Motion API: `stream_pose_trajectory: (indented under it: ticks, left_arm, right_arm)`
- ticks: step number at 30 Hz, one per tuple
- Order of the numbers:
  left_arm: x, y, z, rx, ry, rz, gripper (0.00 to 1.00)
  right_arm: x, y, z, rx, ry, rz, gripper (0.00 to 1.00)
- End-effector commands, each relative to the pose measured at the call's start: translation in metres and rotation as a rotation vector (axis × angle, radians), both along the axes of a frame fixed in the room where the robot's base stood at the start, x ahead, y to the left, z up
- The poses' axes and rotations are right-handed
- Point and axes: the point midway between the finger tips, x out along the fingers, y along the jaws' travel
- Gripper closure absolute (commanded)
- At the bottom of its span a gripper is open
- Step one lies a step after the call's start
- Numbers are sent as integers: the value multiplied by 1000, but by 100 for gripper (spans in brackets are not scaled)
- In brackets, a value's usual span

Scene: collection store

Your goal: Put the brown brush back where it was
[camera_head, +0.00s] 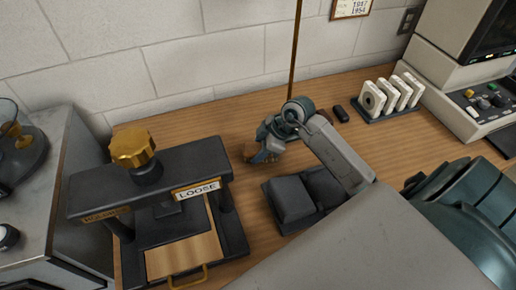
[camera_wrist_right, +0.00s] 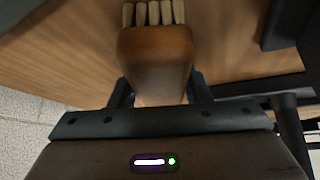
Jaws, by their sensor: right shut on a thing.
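The brown brush (camera_wrist_right: 155,58) is between the two fingers of my right gripper (camera_wrist_right: 160,90) in the right wrist view. Its smooth wooden body faces the camera, and its pale bristle tufts point away from the gripper. I cannot tell whether the brush touches the worktop. My left gripper is in neither view.
A black press (camera_head: 150,190) with a gold knob and a "LOOSE" label stands at the left. A rack of white reels (camera_head: 385,100), a small dark object (camera_head: 340,113) and a console (camera_head: 450,75) are at the right.

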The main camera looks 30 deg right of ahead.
Motion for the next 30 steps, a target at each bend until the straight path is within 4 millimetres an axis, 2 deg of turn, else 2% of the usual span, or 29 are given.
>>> stream_pose_trajectory:
  ticks: [1, 4, 13, 17, 30]
  left_arm:
    - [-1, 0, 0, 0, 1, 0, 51]
    - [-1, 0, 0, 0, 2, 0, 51]
    - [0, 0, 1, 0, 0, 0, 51]
    - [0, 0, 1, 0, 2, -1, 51]
    - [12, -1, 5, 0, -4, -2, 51]
  right_arm:
    - [0, 0, 0, 0, 0, 0, 53]
    - [0, 0, 0, 0, 0, 0, 34]
    - [0, -1, 1, 0, 0, 1, 34]
    - [-3, -5, 8, -5, -2, 1, 34]
    - [-24, -33, 63, -8, -1, 2, 34]
